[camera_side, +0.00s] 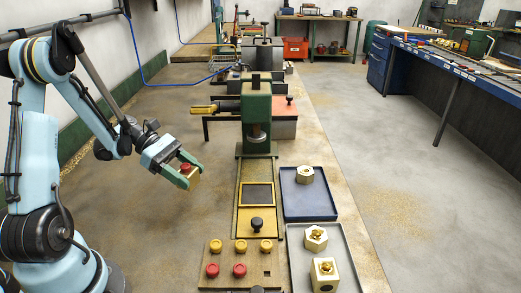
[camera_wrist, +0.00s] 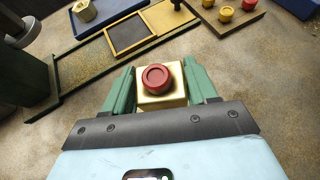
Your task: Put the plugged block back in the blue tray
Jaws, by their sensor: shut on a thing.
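My gripper (camera_side: 185,176) has green fingers and is shut on a square brass block (camera_side: 194,181) with a red plug (camera_side: 186,168) in its top. In the wrist view the plugged block (camera_wrist: 161,96) sits upright between the two fingers, the red plug (camera_wrist: 156,77) facing the camera. The gripper is in the air left of the drill fixture. The blue tray (camera_side: 323,210) lies right of the fixture and holds a brass hexagonal piece (camera_side: 305,174) near its back. A corner of the blue tray (camera_wrist: 118,8) shows at the wrist view's top left.
A green drill press (camera_side: 257,115) stands behind a yellow-framed fixture (camera_side: 258,194). A wooden board (camera_side: 228,274) holds several red and yellow plugs at the front. The blue tray's front part is clear.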

